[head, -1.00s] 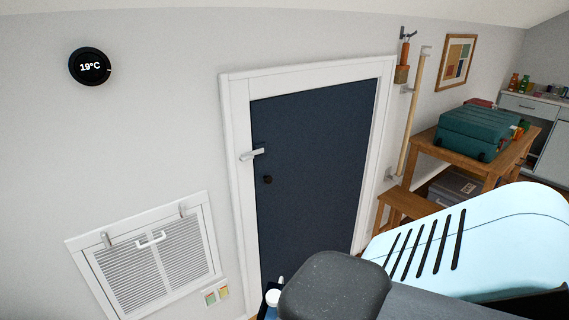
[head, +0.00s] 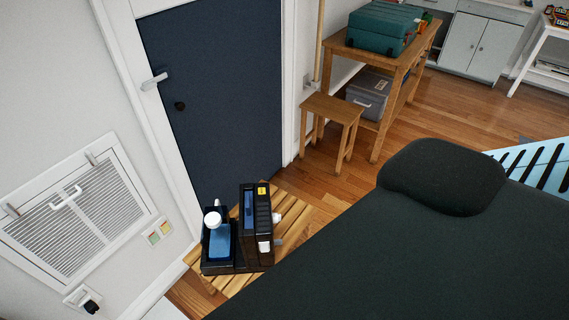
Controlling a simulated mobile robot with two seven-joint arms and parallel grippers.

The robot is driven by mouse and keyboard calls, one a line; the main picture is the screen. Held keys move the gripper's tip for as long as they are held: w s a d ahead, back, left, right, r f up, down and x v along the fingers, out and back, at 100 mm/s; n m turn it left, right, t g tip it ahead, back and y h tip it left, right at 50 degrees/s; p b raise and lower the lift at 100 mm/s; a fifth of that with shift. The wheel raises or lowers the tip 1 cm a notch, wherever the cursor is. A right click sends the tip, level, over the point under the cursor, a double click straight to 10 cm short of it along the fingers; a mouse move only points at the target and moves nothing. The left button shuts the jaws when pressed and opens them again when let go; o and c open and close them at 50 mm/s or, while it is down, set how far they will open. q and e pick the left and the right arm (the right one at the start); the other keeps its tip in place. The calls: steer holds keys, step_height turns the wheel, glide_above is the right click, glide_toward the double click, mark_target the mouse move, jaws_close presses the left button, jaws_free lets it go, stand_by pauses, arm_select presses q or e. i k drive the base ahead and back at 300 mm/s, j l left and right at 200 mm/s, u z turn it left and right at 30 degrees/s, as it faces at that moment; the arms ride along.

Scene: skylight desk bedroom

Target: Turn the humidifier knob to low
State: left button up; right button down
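No humidifier can be named for certain. A black appliance with a blue tank and white cap (head: 216,235) stands on a low slatted wooden stand (head: 292,212) near the dark blue door. An upright black box (head: 258,225) with a blue strip and a yellow label is right beside it. A small pale round part (head: 277,218) shows at the box's right side; I cannot tell whether it is a knob. Any knob setting is too small to read. Neither of my grippers is in view.
A wooden stool (head: 332,108) and a table with a teal case (head: 383,28) are beyond. A louvred wall panel (head: 75,215) is at left. Wooden floor (head: 440,110) is clear at right.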

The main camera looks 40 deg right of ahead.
mark_target(276, 218)
steer(key=z, duration=0.8)
steer(key=l+u, duration=0.35)
steer(key=l, duration=0.85)
steer(key=u, duration=0.7)
steer(key=l+u, duration=1.1)
steer(key=l, duration=0.15)
steer(key=k+l+u, duration=0.2)
steer(key=l, duration=0.15)
steer(key=k+l+u, duration=0.1)
steer(key=l, duration=0.35)
steer(key=k+l+u, duration=0.1)
steer(key=l, duration=0.3)
